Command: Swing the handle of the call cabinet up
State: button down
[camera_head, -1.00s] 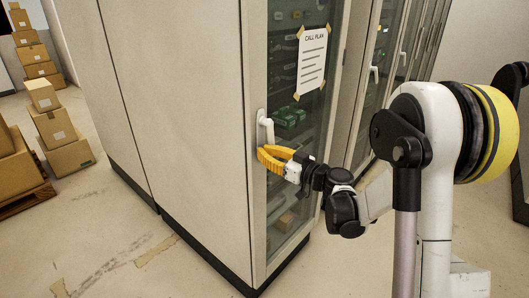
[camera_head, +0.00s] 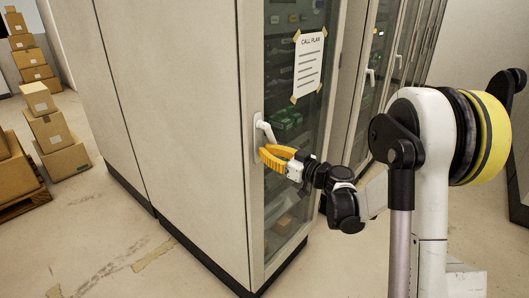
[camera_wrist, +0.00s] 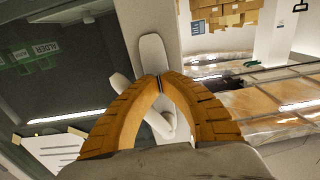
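The call cabinet (camera_head: 185,130) is tall and pale, with a glass door. Its white handle (camera_head: 264,132) sits on the door's left frame, and its lever slants down to the right from the upper end. In the wrist view, which is upside down, the handle's lever (camera_wrist: 122,86) passes behind the left finger, with the backing plate behind the fingertips. My gripper (camera_head: 262,154) has yellow fingers and is at the handle's lower end. In the wrist view, my gripper (camera_wrist: 160,79) has its fingertips together with nothing visible between them. Whether the finger touches the lever is unclear.
A call plan sheet (camera_head: 308,66) is taped to the glass above my gripper. More cabinets (camera_head: 385,70) with similar handles stand behind to the right. Stacked cardboard boxes (camera_head: 50,130) are at the far left. The floor in front of the cabinet's left side is clear.

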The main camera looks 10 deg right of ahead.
jog(key=shift+w+d+r, duration=0.15)
jog(key=shift+w+d, duration=0.05)
jog(key=shift+d, duration=0.05)
jog(key=shift+s+a+f+b, duration=0.65)
jog(key=shift+a+f+b, duration=0.05)
jog(key=shift+a+f, duration=0.15)
jog(key=v, duration=0.9)
jog(key=shift+b, duration=0.45)
jog(key=shift+r, duration=0.1)
jog(key=s+a+m+g+h, duration=0.3)
jog(key=s+a+g, duration=0.2)
jog(key=s+a, duration=0.4)
jog(key=s+d+f+m+h, duration=0.1)
jog(key=s+h, duration=0.1)
jog(key=s, duration=0.4)
jog(key=s+d+f+m+g+h, duration=0.1)
jog(key=s+d+h, duration=0.1)
jog(key=s, duration=0.4)
jog(key=s+d+f+m+g+h, duration=0.1)
jog(key=s+d+f+m+h, duration=0.1)
jog(key=s, duration=0.4)
jog(key=shift+d+h, duration=0.2)
jog(key=shift+h, duration=0.6)
